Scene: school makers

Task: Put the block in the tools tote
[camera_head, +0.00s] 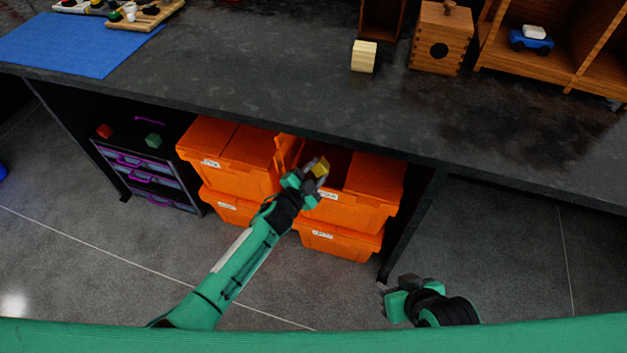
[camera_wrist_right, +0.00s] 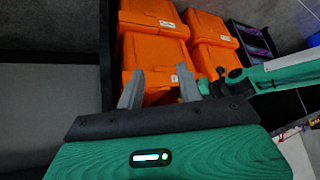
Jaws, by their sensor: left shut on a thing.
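A small yellow block (camera_head: 321,166) is held in my left gripper (camera_head: 314,175), which is shut on it. The gripper is over the front of the upper right orange tote (camera_head: 373,183), under the bench. This tote has a dark opening beside a raised lid flap (camera_head: 288,151). I cannot tell whether the block is above the rim or inside it. The labels are too small to read, so I cannot tell which tote is for tools. My right gripper (camera_head: 408,288) is low at the right; its fingers stand apart and empty in the right wrist view (camera_wrist_right: 159,85).
Another orange tote (camera_head: 232,180) stands to the left, with more totes below. A drawer unit (camera_head: 150,178) holds a red and a green block. The dark benchtop (camera_head: 250,70) overhangs the totes, with a bench leg (camera_head: 408,225) at their right. A pale wooden block (camera_head: 364,57) is on top.

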